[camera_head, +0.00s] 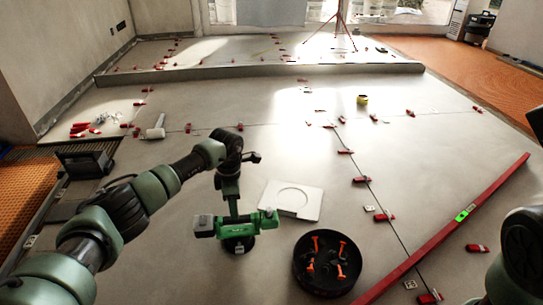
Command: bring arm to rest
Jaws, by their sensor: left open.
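My left arm comes in from the left and bends down over the grey tiles. My left gripper (237,224) is at its end, low over the floor, and is open. A green and black tool with a round dark base (239,246) is directly under it; I cannot tell whether they touch. Part of my right arm shows at the right edge, but its gripper is out of view.
A white square plate (294,199) and a round black tub (327,263) holding orange-handled items lie right of the gripper. A long red level (450,228) lies diagonally. Red clips (385,217) line the joints. A white mallet (155,129) lies at left.

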